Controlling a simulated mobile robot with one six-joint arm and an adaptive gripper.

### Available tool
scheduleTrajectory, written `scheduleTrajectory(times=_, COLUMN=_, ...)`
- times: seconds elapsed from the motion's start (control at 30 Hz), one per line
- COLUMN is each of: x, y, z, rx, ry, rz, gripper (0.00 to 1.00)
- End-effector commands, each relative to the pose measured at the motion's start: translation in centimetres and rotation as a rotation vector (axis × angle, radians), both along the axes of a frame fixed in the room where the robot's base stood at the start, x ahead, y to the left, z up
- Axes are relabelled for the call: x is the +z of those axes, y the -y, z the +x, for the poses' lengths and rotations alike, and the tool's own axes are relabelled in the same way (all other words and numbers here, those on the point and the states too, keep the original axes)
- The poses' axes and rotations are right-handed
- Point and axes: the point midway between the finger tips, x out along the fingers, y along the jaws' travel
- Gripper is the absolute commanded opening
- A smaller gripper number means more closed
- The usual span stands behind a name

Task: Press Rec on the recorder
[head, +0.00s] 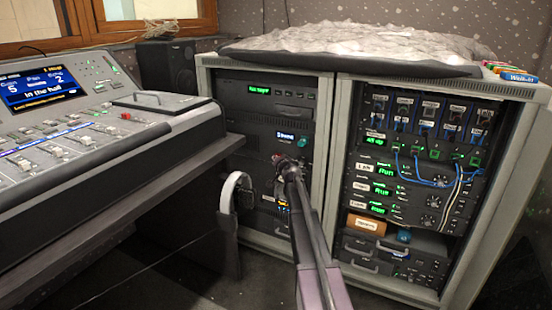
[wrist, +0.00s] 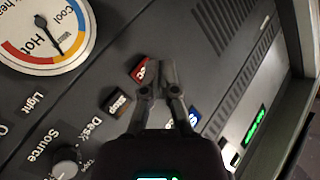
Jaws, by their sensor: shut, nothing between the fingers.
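The recorder panel is the dark face that fills much of the wrist view (wrist: 110,140). A red button (wrist: 139,68) with partly hidden lettering sits on it, just beyond my fingertips; I cannot read its label fully.
A round Cool/Hot dial (wrist: 45,32) and a Source knob (wrist: 65,162) are on the same panel. The mixing desk (head: 70,150) stands at left, with headphones (head: 232,190) hanging by its end. The right rack (head: 340,130) holds units with blue cables.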

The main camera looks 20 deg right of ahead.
Motion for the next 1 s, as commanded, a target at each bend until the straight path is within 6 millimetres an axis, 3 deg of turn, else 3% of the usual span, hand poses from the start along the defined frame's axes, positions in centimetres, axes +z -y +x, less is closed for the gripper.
scheduleTrajectory(times=1.0, x=0.01, y=0.82, z=0.6, rx=-0.001, ry=0.0, rz=0.0, gripper=0.0)
